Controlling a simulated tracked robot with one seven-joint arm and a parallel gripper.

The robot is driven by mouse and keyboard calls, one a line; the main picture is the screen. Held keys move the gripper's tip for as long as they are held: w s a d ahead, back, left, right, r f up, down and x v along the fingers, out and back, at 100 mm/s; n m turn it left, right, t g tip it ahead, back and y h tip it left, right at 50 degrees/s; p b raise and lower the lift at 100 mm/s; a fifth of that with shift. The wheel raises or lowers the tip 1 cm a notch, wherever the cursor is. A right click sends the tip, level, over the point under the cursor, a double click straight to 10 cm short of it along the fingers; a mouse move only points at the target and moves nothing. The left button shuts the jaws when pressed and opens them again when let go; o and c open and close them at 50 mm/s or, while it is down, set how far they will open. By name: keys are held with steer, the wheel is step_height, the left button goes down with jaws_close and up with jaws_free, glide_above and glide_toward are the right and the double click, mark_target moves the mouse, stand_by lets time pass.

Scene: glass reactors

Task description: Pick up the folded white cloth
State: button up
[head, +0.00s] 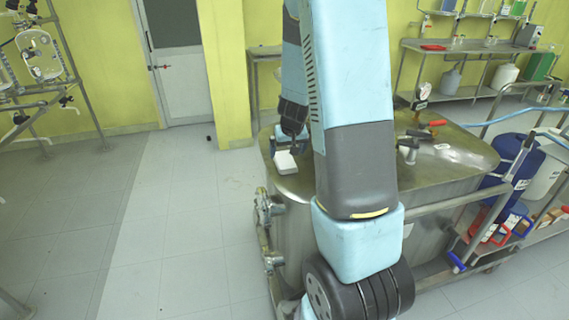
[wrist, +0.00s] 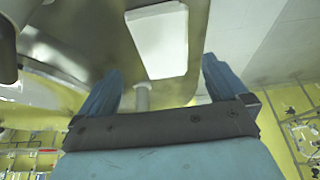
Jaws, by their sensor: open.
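The folded white cloth (head: 285,162) lies flat on the left end of the steel vessel's top (head: 345,175) in the head view. In the wrist view the cloth (wrist: 158,40) is a pale rectangle just beyond the fingertips, roughly centred between them. My gripper (wrist: 161,80) is open, with its two blue fingers apart and nothing between them. In the head view my gripper (head: 293,145) is small and dark, close to the cloth's far side, and partly hidden by my arm. I cannot tell its exact height above the cloth.
Valves and fittings (head: 410,150) with red handles stand on the vessel's top to the right. A shelf cart (head: 490,220) with blue containers is beside the vessel.

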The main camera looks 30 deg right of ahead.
mark_target(285, 159)
steer(key=shift+a+x, duration=0.2)
steer(key=shift+x, duration=1)
steer(key=shift+a+x, duration=0.15)
steer(key=shift+x, duration=1.05)
steer(key=shift+s+f, duration=0.1)
steer(key=shift+s, duration=0.05)
steer(key=c, duration=1.1)
